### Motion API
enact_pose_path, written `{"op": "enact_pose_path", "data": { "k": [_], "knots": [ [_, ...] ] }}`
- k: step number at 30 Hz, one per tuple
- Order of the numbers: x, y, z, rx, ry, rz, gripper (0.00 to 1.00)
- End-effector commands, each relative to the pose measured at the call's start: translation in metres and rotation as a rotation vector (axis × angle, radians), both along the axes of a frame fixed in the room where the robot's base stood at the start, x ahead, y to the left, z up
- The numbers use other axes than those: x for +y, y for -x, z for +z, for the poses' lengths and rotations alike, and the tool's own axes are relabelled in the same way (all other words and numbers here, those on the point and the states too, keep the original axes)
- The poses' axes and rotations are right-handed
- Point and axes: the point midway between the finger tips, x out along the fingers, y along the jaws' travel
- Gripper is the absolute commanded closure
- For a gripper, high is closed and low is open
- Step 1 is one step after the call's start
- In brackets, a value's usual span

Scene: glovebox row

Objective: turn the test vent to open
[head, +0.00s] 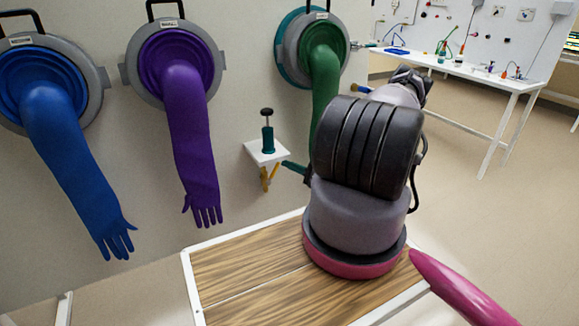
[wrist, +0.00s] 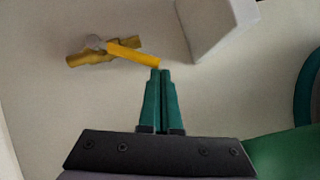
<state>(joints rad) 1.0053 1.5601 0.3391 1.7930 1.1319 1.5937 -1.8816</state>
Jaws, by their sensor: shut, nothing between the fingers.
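The test vent appears to be the small yellow valve (head: 265,180) under the white wall shelf in the head view. In the wrist view its yellow lever (wrist: 135,54) extends from a pale pivot on a brass-coloured pipe body (wrist: 82,58), slanting toward my fingertips. My gripper (wrist: 160,71) has teal fingers pressed together with nothing between them. The fingertips are right by the lever's free end; I cannot tell whether they touch.
The white shelf (head: 266,153) above the valve holds a teal object with a black knob (head: 267,130). Blue (head: 70,150), purple (head: 190,140) and green (head: 325,80) gloves hang from wall ports. A white bench (head: 460,68) stands at the back right, with open floor before it.

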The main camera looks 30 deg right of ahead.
Motion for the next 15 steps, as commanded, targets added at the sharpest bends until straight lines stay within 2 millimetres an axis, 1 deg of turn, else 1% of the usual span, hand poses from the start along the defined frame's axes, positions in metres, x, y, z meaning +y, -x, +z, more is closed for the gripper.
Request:
{"op": "enact_pose_path", "data": {
  "k": [8, 15],
  "knots": [
    [0.008, -0.001, 0.009, -0.004, 0.097, 0.014, 1.00],
    [0.022, -0.002, 0.021, -0.010, 0.270, 0.036, 1.00]
  ]
}}
